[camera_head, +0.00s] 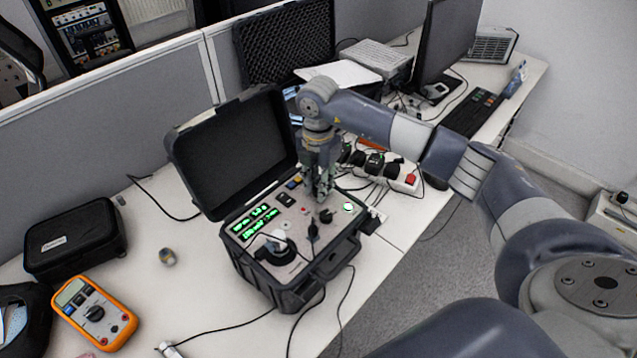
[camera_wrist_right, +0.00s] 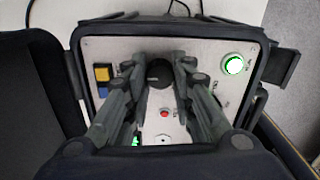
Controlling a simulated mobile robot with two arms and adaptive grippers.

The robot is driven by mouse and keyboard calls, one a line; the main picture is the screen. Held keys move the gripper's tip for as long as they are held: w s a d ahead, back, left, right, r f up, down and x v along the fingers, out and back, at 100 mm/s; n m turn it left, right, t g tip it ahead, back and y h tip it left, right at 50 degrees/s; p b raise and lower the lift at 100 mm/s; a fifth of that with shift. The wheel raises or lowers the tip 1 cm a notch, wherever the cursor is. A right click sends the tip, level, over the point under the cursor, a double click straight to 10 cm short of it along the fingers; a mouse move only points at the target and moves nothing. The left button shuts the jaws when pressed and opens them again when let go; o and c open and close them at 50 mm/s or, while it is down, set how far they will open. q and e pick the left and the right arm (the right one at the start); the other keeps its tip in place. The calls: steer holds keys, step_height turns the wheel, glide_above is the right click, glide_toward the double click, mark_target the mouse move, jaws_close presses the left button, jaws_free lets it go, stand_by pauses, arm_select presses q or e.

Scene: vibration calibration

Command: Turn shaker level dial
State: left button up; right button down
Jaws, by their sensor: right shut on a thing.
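The shaker level dial (camera_wrist_right: 159,72) is a round black knob on the light panel of an open black case (camera_head: 290,294). In the right wrist view it sits between the two fingertips. My right gripper (camera_head: 321,192) points down at the panel and is shut on the dial; it also shows in the right wrist view (camera_wrist_right: 160,80). In the head view the fingers hide most or all of the dial. My left gripper is not in view.
The panel has a lit green button (camera_head: 348,207), green displays (camera_head: 262,222) and another black knob (camera_head: 326,215) close to my fingers. A shaker (camera_head: 277,243) stands at the front. An orange multimeter (camera_head: 94,314) and a black pouch (camera_head: 75,240) lie left. A power strip (camera_head: 400,180) is behind.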

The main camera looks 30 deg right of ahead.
steer(key=shift+w+r, duration=0.15)
stand_by(0.3)
steer(key=c, duration=1.6)
jaws_free()
step_height(320, 180, up, 12)
steer(key=shift+s, duration=0.2)
